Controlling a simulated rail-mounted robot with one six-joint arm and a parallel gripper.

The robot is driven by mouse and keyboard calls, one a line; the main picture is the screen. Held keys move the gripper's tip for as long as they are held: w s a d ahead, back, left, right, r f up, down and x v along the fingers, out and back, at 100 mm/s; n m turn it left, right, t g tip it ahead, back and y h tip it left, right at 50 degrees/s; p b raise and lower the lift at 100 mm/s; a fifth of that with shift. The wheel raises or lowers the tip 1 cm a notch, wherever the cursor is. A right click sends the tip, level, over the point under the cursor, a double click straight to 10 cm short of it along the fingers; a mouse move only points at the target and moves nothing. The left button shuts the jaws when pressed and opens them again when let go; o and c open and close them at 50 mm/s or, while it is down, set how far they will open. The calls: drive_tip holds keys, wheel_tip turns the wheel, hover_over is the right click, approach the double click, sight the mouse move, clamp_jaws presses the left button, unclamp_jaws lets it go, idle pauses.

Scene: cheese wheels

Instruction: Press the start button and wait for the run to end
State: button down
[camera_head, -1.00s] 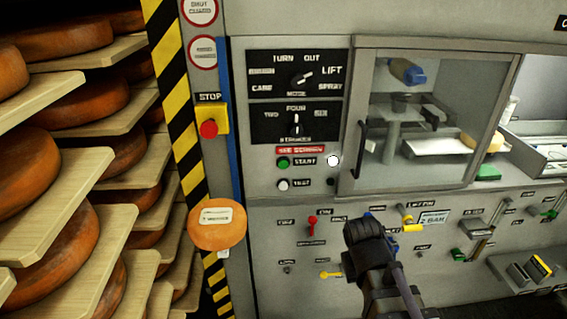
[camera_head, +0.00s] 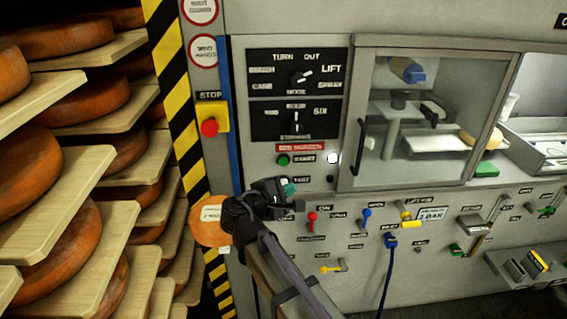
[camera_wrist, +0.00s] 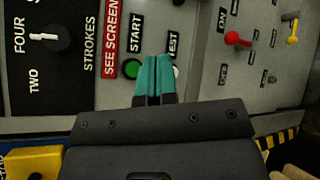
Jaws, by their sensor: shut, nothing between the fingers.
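The green start button (camera_head: 283,160) sits on the grey machine panel, left of its START label, under a red SEE SCREEN strip. In the wrist view the green button (camera_wrist: 132,68) shows just left of my fingertips. My gripper (camera_head: 289,187) is shut and empty, with teal fingertips just below the start button in the head view. In the wrist view my fingers (camera_wrist: 154,74) lie between the green button and the white test button (camera_wrist: 177,71), which they partly cover. I cannot tell whether the fingertips touch the panel.
A red stop button (camera_head: 209,127) on a yellow box is left of the panel. Two black rotary selectors (camera_head: 296,121) are above the start button. A glazed door (camera_head: 430,120) is at the right, with coloured levers below it. Shelves of cheese wheels (camera_head: 90,100) fill the left.

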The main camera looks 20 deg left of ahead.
sight(283, 161)
drive_tip(key=shift+w, duration=0.15)
drive_tip(key=shift+w+a, duration=0.65)
drive_tip(key=shift+w, duration=0.65)
drive_tip(key=shift+w+a, duration=0.6)
drive_tip(key=shift+w, duration=0.65)
drive_tip(key=shift+w+a, duration=0.65)
drive_tip(key=shift+w, duration=0.65)
drive_tip(key=shift+w+a, duration=0.15)
drive_tip(key=shift+w, duration=0.25)
